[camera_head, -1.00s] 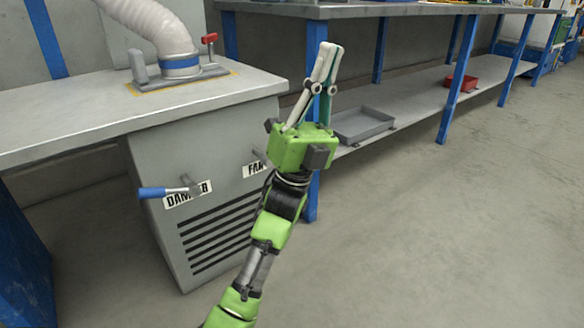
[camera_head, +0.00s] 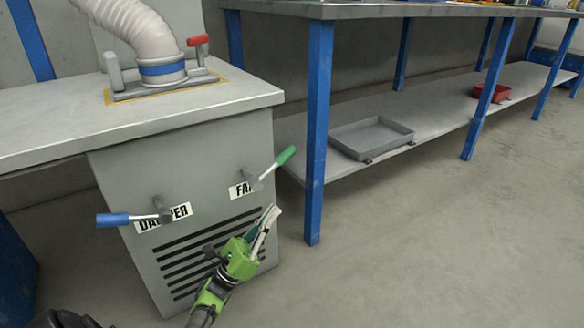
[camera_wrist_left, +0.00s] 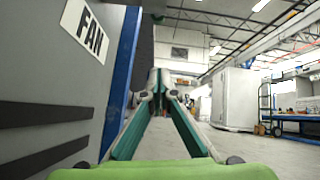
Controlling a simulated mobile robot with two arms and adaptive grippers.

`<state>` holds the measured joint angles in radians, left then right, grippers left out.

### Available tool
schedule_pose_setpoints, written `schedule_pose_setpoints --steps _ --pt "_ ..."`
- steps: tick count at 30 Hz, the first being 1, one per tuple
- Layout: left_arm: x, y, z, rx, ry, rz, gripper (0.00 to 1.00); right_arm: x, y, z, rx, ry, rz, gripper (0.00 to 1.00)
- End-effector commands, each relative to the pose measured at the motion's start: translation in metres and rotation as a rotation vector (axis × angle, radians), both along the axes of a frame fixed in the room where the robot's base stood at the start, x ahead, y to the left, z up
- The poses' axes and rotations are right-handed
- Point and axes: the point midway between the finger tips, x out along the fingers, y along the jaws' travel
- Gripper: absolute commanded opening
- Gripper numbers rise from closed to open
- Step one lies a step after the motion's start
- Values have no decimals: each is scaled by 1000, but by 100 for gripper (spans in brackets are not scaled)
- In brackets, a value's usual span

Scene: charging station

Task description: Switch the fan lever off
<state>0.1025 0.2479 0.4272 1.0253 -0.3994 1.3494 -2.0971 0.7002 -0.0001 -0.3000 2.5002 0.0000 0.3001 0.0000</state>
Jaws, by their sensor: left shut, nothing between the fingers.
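The fan lever (camera_head: 276,167) has a green handle and a metal shaft on a grey pivot. It sticks out to the upper right from the front of the grey cabinet, over the FAN label (camera_head: 241,190). My left gripper (camera_head: 272,213) is shut and empty, below the fan lever and apart from it, in front of the vent slots. In the left wrist view, the closed fingers (camera_wrist_left: 164,78) point past the cabinet's face, with the FAN label (camera_wrist_left: 85,30) at upper left. My right gripper is not in view.
A damper lever (camera_head: 130,218) with a blue handle points left on the same cabinet (camera_head: 125,180). A blue table leg (camera_head: 317,130) stands just right of the fan lever. A grey tray (camera_head: 372,137) lies on the low shelf. The floor in front is clear.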

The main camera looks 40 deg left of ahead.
Motion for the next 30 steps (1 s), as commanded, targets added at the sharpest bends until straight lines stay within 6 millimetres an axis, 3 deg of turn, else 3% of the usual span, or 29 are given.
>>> schedule_pose_setpoints --steps 11,25,30 --pt "7 -3 7 -2 -3 -2 0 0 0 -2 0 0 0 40" --pt "71 -25 71 -1 -7 -4 0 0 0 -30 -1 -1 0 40" --pt "60 -16 88 1 -2 -2 0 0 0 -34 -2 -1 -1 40"
